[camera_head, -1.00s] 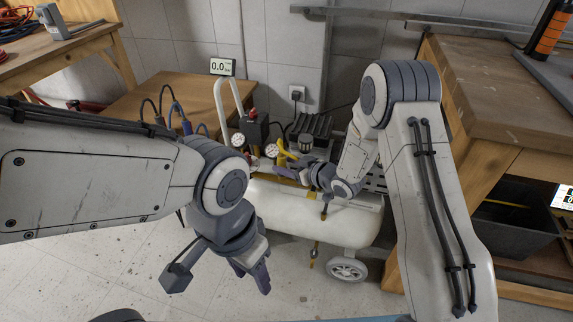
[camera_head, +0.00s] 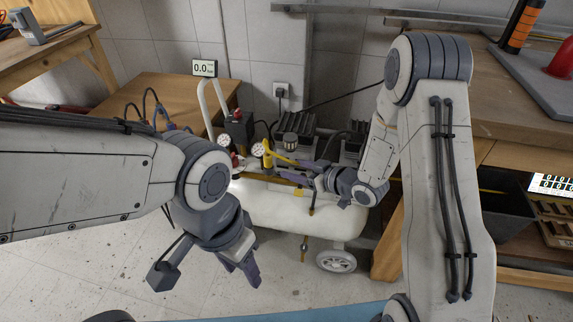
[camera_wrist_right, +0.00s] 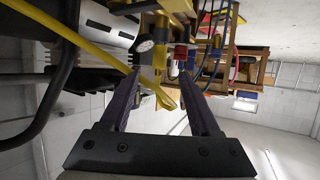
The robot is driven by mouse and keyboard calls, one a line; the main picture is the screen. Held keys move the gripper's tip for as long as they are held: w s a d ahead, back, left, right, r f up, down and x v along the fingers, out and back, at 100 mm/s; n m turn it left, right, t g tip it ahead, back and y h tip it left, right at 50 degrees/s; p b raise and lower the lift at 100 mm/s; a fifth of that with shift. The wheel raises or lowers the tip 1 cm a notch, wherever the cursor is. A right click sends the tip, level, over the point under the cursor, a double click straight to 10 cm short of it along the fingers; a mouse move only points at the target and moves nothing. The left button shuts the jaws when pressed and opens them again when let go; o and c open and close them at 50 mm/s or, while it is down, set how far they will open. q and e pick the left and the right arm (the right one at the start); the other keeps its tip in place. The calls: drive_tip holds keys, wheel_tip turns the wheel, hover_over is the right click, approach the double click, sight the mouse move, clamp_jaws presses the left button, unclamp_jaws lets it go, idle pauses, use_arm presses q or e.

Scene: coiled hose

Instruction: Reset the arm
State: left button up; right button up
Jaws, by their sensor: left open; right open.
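My left gripper (camera_head: 243,268) hangs open and empty above the floor in the lower middle of the head view, left of the compressor's white tank (camera_head: 290,212) and touching nothing. My right gripper (camera_head: 292,170) is at the top of the compressor, pointing left, close to a yellow part (camera_head: 282,157) near the gauges. In the right wrist view its two fingers (camera_wrist_right: 160,78) stand apart. A yellow strip (camera_wrist_right: 158,93) shows in the gap between them; I cannot tell whether it touches a finger.
A pressure gauge (camera_head: 257,149) and the compressor's white handle (camera_head: 212,105) are near the right gripper. A wooden workbench (camera_head: 500,110) stands right, a low wooden table (camera_head: 165,95) back left. A dark bin (camera_head: 507,213) sits under the bench. Floor at lower left is clear.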

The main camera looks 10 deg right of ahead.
drive_tip(key=shift+s+d+r, duration=0.1)
drive_tip(key=shift+s+d, duration=0.05)
idle(0.3)
drive_tip(key=shift+a+r, duration=0.15)
drive_tip(key=shift+a, duration=0.1)
drive_tip(key=s+a+r+g+h, duration=0.1)
drive_tip(key=s+r+g+h, duration=0.25)
drive_tip(key=s, duration=0.65)
drive_tip(key=s+a+r+m+g+h, duration=0.1)
drive_tip(key=s+r+g+h, duration=0.2)
drive_tip(key=s, duration=0.7)
drive_tip(key=s+a+r+g+h, duration=0.1)
drive_tip(key=s+a+r+g, duration=0.3)
drive_tip(key=s, duration=0.7)
wheel_tip(320, 180, up, 30)
drive_tip(key=d+p, duration=0.2)
drive_tip(key=p, duration=2.6)
drive_tip(key=shift+s+d+f+p, duration=0.25)
drive_tip(key=shift+s+d+p, duration=0.05)
drive_tip(key=shift+s, duration=0.05)
